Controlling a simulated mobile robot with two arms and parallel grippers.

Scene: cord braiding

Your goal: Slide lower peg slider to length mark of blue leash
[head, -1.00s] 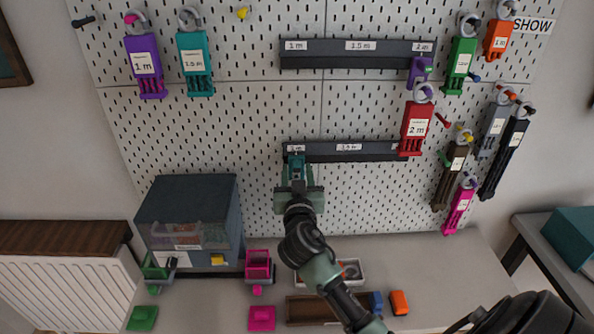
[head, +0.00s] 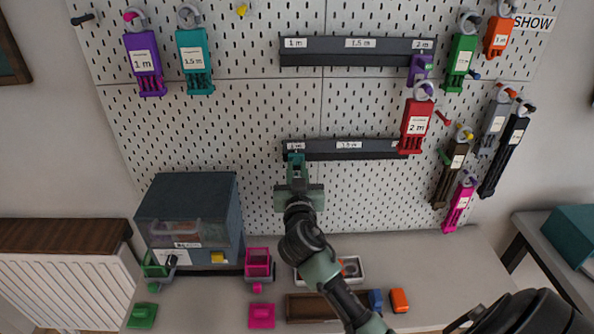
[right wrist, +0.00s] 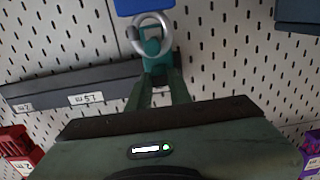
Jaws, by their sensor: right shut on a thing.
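The lower rail (head: 370,150) is a dark bar on the pegboard with white length labels; 1 m and 1.5 m show, and the red leash hides its right end. My right gripper (head: 296,168) is shut on the teal lower peg slider (right wrist: 154,66) at the rail's left end, by the 1 m label. In the right wrist view, which is turned over, a grey ring (right wrist: 136,38) is around or against the slider's peg. A blue piece (right wrist: 143,6), likely the blue leash, shows at that view's top edge; its label is out of view. My left gripper is not in view.
The red 2 m leash (head: 416,128) hangs from the upper rail's purple slider (head: 419,68) and overlaps the lower rail's right end. Several other leashes hang at both sides. A dark bin (head: 190,205) stands lower left. The lower rail's middle is clear.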

